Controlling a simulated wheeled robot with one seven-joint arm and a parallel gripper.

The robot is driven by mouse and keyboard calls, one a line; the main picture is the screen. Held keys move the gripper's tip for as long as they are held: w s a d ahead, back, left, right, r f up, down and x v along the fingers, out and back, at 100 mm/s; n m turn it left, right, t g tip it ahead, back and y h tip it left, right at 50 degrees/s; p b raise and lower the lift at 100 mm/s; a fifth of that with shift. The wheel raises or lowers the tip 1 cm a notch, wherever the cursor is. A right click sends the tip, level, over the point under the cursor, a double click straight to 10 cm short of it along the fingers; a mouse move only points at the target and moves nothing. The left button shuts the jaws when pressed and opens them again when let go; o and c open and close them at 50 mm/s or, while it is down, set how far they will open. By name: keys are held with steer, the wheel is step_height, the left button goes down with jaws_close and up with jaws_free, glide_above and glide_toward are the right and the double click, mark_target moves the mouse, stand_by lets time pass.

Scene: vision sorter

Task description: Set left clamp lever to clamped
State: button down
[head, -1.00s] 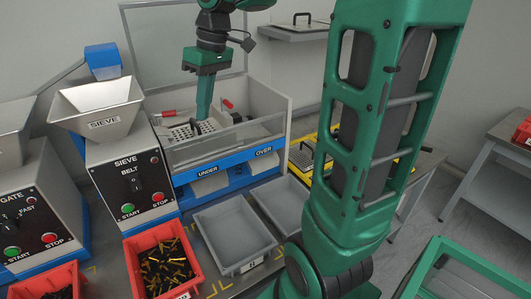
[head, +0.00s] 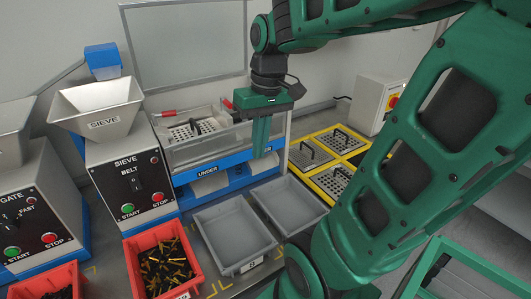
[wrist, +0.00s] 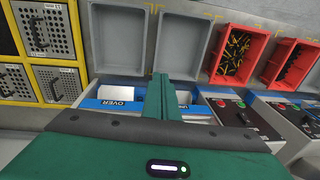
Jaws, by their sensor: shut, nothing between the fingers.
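The left clamp lever (head: 166,114) has a red handle and lies roughly level at the left end of the sieve box (head: 205,152), in the head view. A second, smaller red part (head: 227,103) shows at the right of the box, partly hidden by my gripper. The perforated screen (head: 190,131) with a black handle lies inside the box between them. My gripper (head: 261,155) is shut and empty. It points down in front of the box's right end, apart from the left lever. In the wrist view its shut fingers (wrist: 161,78) show near the OVER and UNDER labels; no lever is visible there.
Two empty grey trays (head: 236,232) (head: 290,203) stand in front of the sieve. A red bin (head: 163,262) holds small dark and brassy parts. The SIEVE control box (head: 133,185) stands left of the lever. A yellow rack (head: 325,160) with perforated screens is at the right.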

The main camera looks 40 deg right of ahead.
steer(key=shift+s+d+f+m, duration=0.25)
steer(key=shift+s+f, duration=0.1)
steer(key=shift+s, duration=0.3)
steer(key=shift+s+d+f+m, duration=0.15)
steer(key=shift+s+f+m, duration=0.15)
steer(key=shift+s, duration=0.35)
